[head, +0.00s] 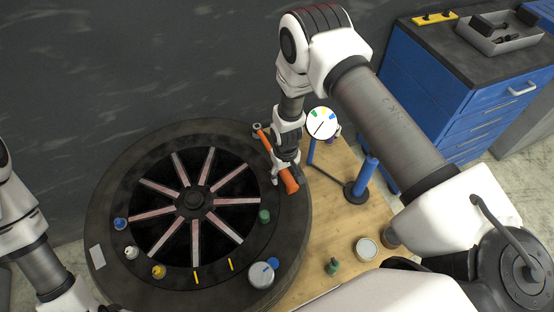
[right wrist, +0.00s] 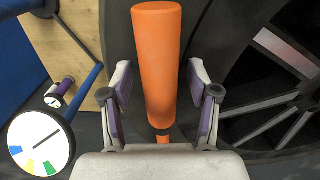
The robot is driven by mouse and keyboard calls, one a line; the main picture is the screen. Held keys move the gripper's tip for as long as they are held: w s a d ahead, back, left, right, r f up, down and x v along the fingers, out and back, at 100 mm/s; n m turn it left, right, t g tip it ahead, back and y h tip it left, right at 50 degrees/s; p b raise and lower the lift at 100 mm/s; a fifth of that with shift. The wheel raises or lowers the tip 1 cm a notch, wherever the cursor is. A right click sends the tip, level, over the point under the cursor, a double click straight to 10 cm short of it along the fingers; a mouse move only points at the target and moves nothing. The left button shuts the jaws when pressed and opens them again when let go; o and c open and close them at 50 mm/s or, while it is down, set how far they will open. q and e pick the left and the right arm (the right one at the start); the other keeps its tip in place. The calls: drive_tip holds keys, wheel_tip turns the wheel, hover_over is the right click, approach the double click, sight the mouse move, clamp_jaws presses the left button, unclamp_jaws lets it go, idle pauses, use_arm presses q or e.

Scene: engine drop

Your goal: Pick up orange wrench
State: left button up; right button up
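The orange wrench (head: 291,183) lies at the right edge of the round dark engine part (head: 125,175), its thick handle toward the bottom right. My right gripper (head: 285,167) is over it, partly hiding its middle. In the right wrist view the orange wrench (right wrist: 156,60) lies between the two fingers (right wrist: 160,100), with a gap on either side, so the gripper is open around it. Of my left arm only links show at the lower left; its fingers are out of view.
A dial with coloured marks (head: 322,123) and a blue post (head: 366,178) stand close right of my gripper on the wooden table (head: 325,238). Small capped items, including a green one (head: 264,216), sit on the round rim. A blue cabinet (head: 430,110) stands behind.

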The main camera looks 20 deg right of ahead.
drive_tip(key=shift+s+r, duration=0.1)
clamp_jaws()
